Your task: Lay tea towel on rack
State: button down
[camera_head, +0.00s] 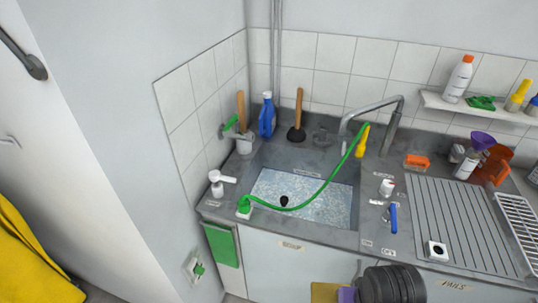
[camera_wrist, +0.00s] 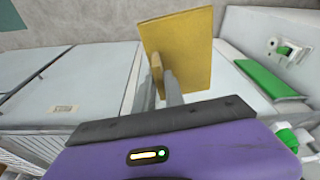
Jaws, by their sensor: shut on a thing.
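A green cloth (camera_head: 222,244) hangs at the cabinet's left front; it also shows in the wrist view (camera_wrist: 268,80). The sink (camera_head: 300,200) has a green hose across it.

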jog(key=w+f+n+b, duration=0.1)
jog(key=w+f+b, duration=0.2)
jog(key=f, duration=0.7)
jog(key=shift+b, duration=1.25)
jog(key=shift+r, duration=0.1)
